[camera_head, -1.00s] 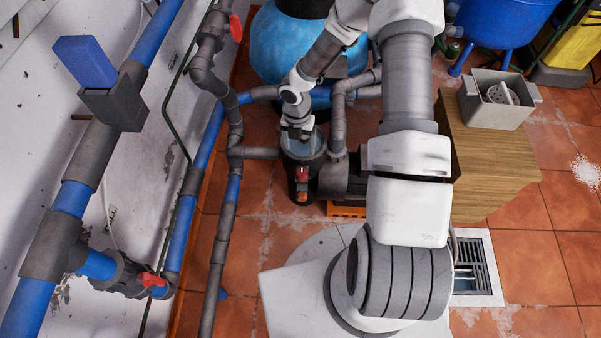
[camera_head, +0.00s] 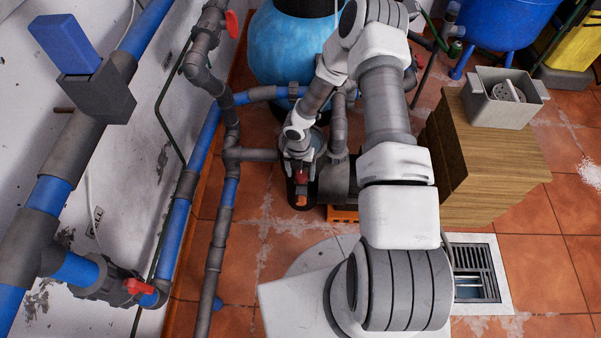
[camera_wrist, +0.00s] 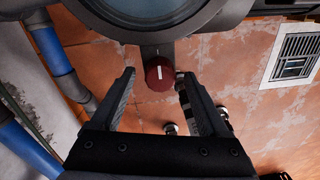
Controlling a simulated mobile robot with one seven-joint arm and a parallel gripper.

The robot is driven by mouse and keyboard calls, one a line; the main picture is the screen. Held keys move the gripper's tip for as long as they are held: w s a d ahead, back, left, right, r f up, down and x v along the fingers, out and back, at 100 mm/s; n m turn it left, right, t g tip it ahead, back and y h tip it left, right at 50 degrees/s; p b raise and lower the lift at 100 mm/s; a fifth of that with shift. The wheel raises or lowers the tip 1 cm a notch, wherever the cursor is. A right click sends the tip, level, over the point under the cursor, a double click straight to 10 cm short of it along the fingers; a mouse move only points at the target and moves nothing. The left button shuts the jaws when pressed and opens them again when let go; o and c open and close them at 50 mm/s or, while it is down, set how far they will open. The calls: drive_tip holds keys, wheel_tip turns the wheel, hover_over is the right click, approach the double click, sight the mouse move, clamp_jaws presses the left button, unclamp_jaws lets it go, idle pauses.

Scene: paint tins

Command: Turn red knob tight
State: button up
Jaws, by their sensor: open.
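The red knob (camera_wrist: 159,73) is a dark red cylinder with a white mark. It sits on the side of a dark pump housing (camera_wrist: 235,12) with a round clear lid (camera_wrist: 150,8). In the head view, the red knob (camera_head: 301,175) shows small on the front of the housing, just below the end of my arm. My gripper (camera_wrist: 156,79) is open, with one finger on each side of the knob and a gap to each. I cannot tell from these frames how deep the knob lies between the fingers. In the head view the fingers are too small to make out.
Grey and blue pipes (camera_head: 231,190) run close left of the housing. Another red valve handle (camera_head: 138,287) is at lower left. A wooden block (camera_head: 495,150) with a grey basket box (camera_head: 503,97) stands right. A floor drain (camera_head: 475,270) lies in the tiles.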

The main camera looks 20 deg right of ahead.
clamp_jaws()
idle(0.3)
drive_tip(key=shift+m, duration=0.3)
drive_tip(key=m, duration=0.4)
drive_tip(key=shift+w, duration=0.1)
drive_tip(key=m, duration=0.5)
drive_tip(key=shift+m, duration=0.4)
drive_tip(key=m, duration=0.4)
drive_tip(key=shift+m+b, duration=0.3)
drive_tip(key=shift+b, duration=0.1)
drive_tip(key=m, duration=0.4)
drive_tip(key=shift+d+m+y, duration=0.1)
drive_tip(key=shift+m+y, duration=0.2)
drive_tip(key=shift+m, duration=0.1)
